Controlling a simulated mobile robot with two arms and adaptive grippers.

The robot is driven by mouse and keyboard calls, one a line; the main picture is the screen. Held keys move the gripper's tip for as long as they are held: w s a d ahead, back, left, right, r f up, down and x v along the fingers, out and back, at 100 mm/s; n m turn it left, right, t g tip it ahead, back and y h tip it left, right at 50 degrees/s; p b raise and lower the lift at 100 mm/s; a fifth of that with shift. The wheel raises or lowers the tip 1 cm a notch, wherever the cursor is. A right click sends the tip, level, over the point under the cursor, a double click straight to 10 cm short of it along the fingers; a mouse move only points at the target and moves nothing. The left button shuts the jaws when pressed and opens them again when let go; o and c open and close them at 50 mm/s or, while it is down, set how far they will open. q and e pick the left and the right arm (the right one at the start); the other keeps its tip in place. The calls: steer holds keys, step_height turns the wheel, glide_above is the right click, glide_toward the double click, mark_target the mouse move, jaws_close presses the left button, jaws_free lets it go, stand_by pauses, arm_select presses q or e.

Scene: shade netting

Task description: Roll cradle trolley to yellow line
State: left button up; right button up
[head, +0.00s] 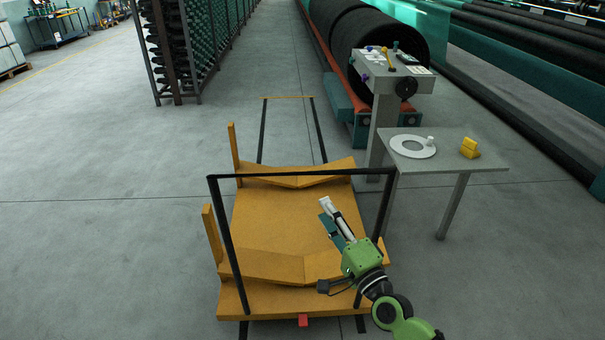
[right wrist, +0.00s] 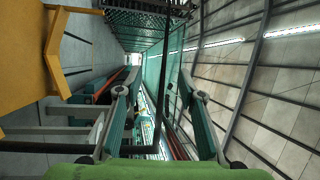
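The cradle trolley (head: 275,215) is an orange-yellow platform with two V-shaped cradles, low side posts and a black frame handle (head: 290,176) at its near end. It stands in front of me on the grey floor. My right gripper (head: 325,212) shows over the trolley's right half, just below the handle's crossbar in the picture. In the right wrist view its fingers (right wrist: 158,88) are apart and empty, with a black bar (right wrist: 165,75) seen between them; I cannot tell how far off the bar is. A thin yellow line (head: 62,62) runs across the floor at far left. My left gripper is out of view.
A grey side table (head: 455,162) with a white ring and yellow blocks stands right of the trolley. Behind it are a control pedestal (head: 380,130) and a machine with a black roll (head: 375,35). A spool rack (head: 175,60) stands at back left. The left floor is clear.

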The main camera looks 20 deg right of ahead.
mark_target(305, 177)
steer(key=w+r, duration=0.1)
steer(key=w, duration=0.3)
steer(key=w+a+r, duration=0.1)
steer(key=w, duration=0.4)
steer(key=w+r+p, duration=0.1)
steer(key=w, duration=0.3)
steer(key=shift+w+a+r, duration=0.2)
steer(key=shift+w+a, duration=0.1)
jaws_close()
